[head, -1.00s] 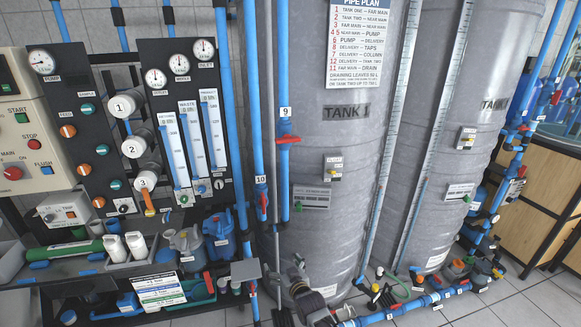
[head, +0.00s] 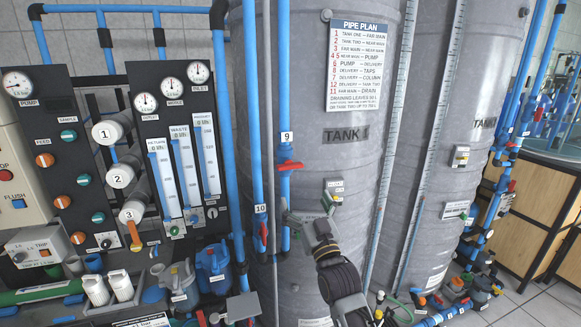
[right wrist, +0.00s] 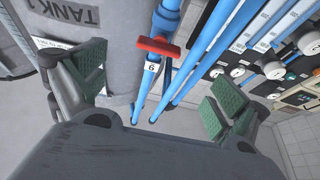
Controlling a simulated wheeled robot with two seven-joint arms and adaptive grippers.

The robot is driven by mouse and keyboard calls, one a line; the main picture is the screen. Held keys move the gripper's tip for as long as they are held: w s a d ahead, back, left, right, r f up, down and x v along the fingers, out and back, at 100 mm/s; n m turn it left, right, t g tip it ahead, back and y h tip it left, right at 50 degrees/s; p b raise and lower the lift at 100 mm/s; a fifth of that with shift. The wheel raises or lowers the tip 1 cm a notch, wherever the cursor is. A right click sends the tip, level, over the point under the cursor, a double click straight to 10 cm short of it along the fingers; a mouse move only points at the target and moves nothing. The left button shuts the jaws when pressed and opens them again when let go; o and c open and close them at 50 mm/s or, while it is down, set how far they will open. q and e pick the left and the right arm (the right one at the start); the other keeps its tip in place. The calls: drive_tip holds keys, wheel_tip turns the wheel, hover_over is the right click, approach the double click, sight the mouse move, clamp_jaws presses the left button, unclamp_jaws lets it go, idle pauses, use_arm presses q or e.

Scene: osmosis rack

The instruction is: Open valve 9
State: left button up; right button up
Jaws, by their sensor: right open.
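Valve 9 has a red handle (head: 290,166) on a blue vertical pipe, left of the tank 1 label and just below the white "9" tag (head: 286,138). The handle lies crosswise to its pipe. In the right wrist view the red handle (right wrist: 158,47) shows beyond my fingers, with the "9" tag beside it. My right gripper (head: 303,222) is below and slightly right of the handle, in front of tank 1, apart from it. Its green-padded fingers (right wrist: 155,88) are spread wide with nothing between them. My left gripper is not in view.
Valve 10's red handle (head: 263,234) lies along the neighbouring pipe, lower left. Grey tank 1 (head: 350,165) stands close behind. A small box (head: 335,190) is fixed to the tank near my gripper. The gauge panel (head: 95,160) is left of the pipes.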

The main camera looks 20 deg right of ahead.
sight(290, 165)
drive_tip(key=shift+s+d, duration=0.1)
drive_tip(key=shift+s, duration=0.05)
drive_tip(key=shift+w, duration=0.2)
drive_tip(key=shift+p+x, duration=1.6)
drive_tip(key=shift+x, duration=5.2)
drive_tip(key=shift+r, duration=0.1)
drive_tip(key=shift+c, duration=0.5)
drive_tip(key=c, duration=0.9)
